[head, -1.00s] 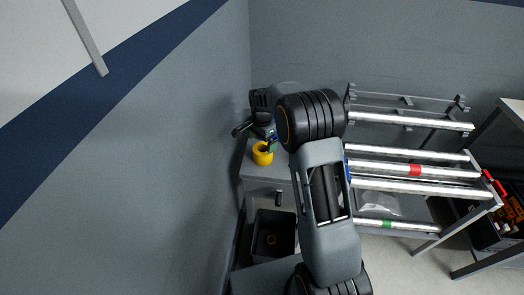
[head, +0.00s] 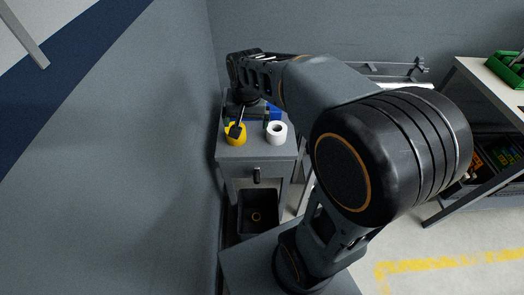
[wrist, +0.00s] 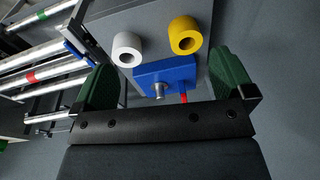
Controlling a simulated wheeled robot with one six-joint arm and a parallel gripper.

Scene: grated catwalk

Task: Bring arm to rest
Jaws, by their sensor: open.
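My gripper (wrist: 165,80) shows in the wrist view with its two green fingers spread wide and nothing held between them. It is over a grey cabinet (wrist: 222,50), whose top also shows in the head view (head: 258,151). In the head view my bent arm reaches across to the cabinet, and its end partly hides the cabinet top; the fingers are hard to make out there.
A yellow roll (head: 236,137), a white roll (head: 277,132) and a blue block (wrist: 166,72) with a grey knob are on the cabinet. A black bin (head: 258,214) sits lower down. A wall rises at left. A workbench (head: 468,72) stands at right.

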